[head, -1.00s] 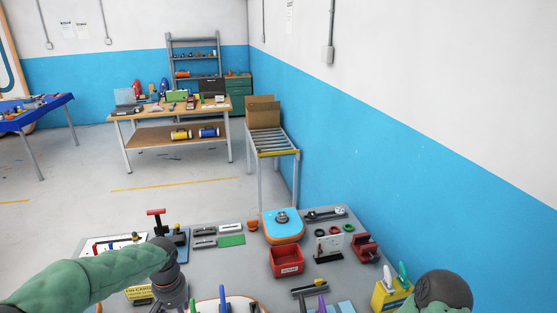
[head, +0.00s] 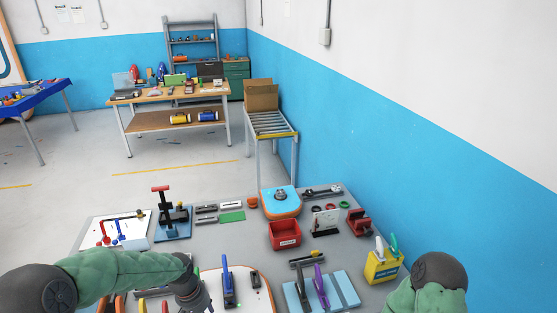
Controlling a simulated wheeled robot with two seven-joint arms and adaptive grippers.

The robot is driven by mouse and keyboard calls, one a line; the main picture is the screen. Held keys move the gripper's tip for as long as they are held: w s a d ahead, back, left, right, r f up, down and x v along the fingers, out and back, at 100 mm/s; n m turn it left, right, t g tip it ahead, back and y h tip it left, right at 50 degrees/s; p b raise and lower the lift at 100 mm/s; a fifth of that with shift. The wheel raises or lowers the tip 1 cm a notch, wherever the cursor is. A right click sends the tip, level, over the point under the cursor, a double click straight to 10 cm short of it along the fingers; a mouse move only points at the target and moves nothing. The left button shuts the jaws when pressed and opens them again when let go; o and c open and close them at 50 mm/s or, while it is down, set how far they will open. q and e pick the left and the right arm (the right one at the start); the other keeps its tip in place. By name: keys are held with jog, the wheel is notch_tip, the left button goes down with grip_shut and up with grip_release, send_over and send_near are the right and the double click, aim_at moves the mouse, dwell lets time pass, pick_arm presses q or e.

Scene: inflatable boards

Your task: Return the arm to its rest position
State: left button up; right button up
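My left arm comes in from the left under a green quilted sleeve, low over the near part of the grey table (head: 245,239). Its dark wrist points down at the bottom of the head view, and its gripper fingers are cut off by the lower edge. My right arm shows only as a green sleeve and dark joint at the bottom right; its gripper is outside the picture.
On the table are a red bin (head: 284,235), a blue and orange board piece (head: 280,202), a blue-based press (head: 172,217), a white board (head: 122,231), a light blue board (head: 343,288) and a yellow box (head: 381,265). A roller stand (head: 271,133) is behind.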

pick_arm(q)
jog(key=s+d+f+h, duration=0.1)
jog(key=s+d+f, duration=0.5)
jog(key=s+f, duration=0.3)
jog(key=s+d+f+h, duration=0.1)
jog(key=s+d+f, duration=0.6)
jog(key=f, duration=0.4)
notch_tip(320, 180, down, 8)
jog(key=s+a+b, duration=0.1)
jog(key=b, duration=0.7)
jog(key=shift+n, duration=0.3)
jog(key=shift+a, duration=0.1)
